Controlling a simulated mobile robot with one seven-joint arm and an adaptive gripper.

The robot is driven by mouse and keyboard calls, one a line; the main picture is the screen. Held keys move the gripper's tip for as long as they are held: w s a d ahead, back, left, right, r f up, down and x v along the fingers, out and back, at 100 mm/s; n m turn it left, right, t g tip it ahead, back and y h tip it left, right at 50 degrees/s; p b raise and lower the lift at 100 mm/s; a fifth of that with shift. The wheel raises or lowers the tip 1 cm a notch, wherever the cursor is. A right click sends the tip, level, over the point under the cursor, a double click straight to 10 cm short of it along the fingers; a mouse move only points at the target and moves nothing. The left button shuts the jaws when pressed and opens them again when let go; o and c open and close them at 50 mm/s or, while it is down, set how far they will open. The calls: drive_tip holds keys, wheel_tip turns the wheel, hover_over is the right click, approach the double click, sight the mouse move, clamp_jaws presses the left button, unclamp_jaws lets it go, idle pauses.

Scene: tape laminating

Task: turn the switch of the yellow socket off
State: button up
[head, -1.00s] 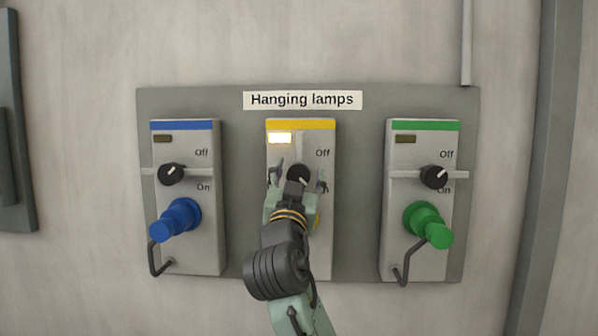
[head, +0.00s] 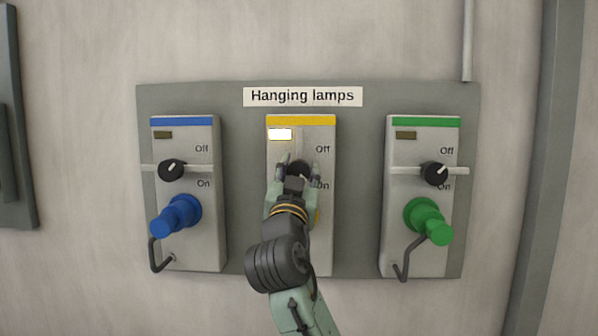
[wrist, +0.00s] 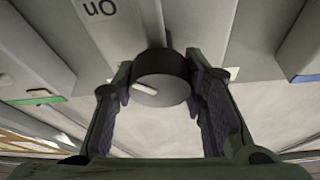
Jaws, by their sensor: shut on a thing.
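The yellow socket (head: 318,133) is the middle unit on the panel, with a yellow strip on top and a bright lit indicator (head: 280,134). Its black round switch (wrist: 165,72) sits between the two fingers of my gripper (head: 300,166). In the wrist view the fingers are closed on the switch from both sides, and a white mark (wrist: 145,88) shows on its face. In the head view the switch is mostly covered by my gripper, with its mark toward the On label (head: 323,186). My gripper and wrist hide the socket's lower part; only a sliver of yellow shows there.
The blue socket (head: 211,220) stands on the left and the green socket (head: 396,220) on the right, each with a plug, a switch and a dark indicator. A "Hanging lamps" label (head: 302,97) is above. Bare panel (head: 361,200) lies between the units.

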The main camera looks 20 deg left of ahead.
clamp_jaws()
drive_tip(key=shift+n+y, duration=0.4)
drive_tip(key=n+y+p, duration=0.1)
drive_tip(key=n, duration=0.1)
drive_tip(key=n+g+y, duration=0.1)
drive_tip(key=n, duration=0.2)
drive_tip(key=shift+r+y+p, duration=0.1)
drive_tip(key=shift+y+p, duration=0.2)
drive_tip(key=shift+p, duration=0.05)
drive_tip(key=n+g+y+p, duration=0.1)
drive_tip(key=n, duration=0.2)
drive_tip(key=n+g+y+p, duration=0.1)
drive_tip(key=n, duration=0.2)
drive_tip(key=shift+n, duration=0.3)
drive_tip(key=n+g+y+p, duration=0.1)
drive_tip(key=n, duration=0.2)
drive_tip(key=n+g+p, duration=0.1)
drive_tip(key=n, duration=0.1)
drive_tip(key=shift+n+y, duration=0.4)
drive_tip(key=n+g+p, duration=0.1)
drive_tip(key=n+g, duration=0.1)
drive_tip(key=n, duration=0.3)
drive_tip(key=shift+a+p, duration=0.1)
drive_tip(key=shift+p, duration=0.3)
drive_tip(key=shift+f, duration=0.2)
drive_tip(key=o, duration=1)
unclamp_jaws()
